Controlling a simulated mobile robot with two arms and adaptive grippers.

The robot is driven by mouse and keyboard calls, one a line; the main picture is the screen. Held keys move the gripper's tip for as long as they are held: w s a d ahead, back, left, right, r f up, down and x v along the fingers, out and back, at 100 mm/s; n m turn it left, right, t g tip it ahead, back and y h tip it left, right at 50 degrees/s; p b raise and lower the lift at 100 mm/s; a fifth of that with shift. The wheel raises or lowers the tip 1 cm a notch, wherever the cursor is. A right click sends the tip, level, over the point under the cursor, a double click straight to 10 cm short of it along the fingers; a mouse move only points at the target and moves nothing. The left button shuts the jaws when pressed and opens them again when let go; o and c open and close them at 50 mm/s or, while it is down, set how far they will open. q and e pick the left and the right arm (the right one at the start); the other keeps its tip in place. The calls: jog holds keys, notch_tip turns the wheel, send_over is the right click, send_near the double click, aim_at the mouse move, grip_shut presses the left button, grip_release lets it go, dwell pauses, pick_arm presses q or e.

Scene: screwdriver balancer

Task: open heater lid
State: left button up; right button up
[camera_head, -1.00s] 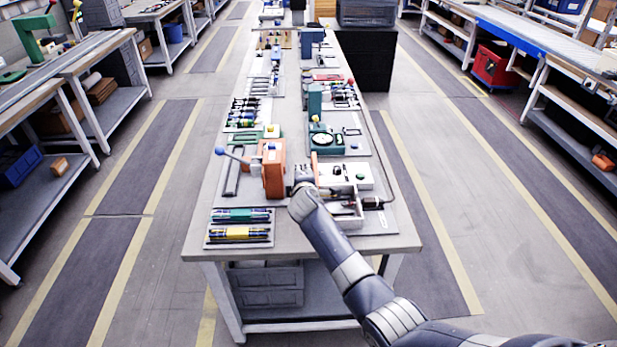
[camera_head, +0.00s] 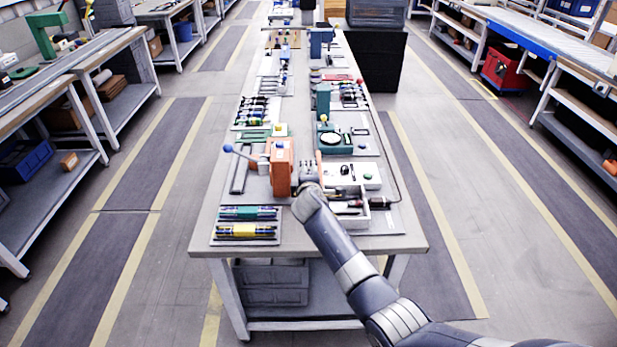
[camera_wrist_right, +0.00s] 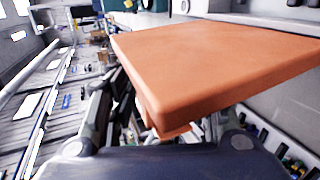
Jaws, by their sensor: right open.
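An orange block-shaped unit (camera_head: 281,167), which seems to be the heater, stands upright near the front of the long workbench in the head view. A lever with a blue ball (camera_head: 228,148) reaches out to its left. My right gripper (camera_head: 307,176) is close beside the orange unit, on its right. In the right wrist view an orange slab (camera_wrist_right: 215,65) fills the upper middle, above and in front of my open fingers. Whether the fingers touch it, and whether it is the lid, I cannot tell. My left gripper is not in view.
A light tray with tools (camera_head: 349,203) lies right of my right wrist, with a white box (camera_head: 360,176) behind it. Racks of green and yellow tools (camera_head: 246,223) lie at the front left. The bench's front edge is clear.

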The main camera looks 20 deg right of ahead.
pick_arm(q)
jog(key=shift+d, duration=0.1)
pick_arm(e)
jog(key=v, duration=1.2)
jog(key=shift+s, duration=0.1)
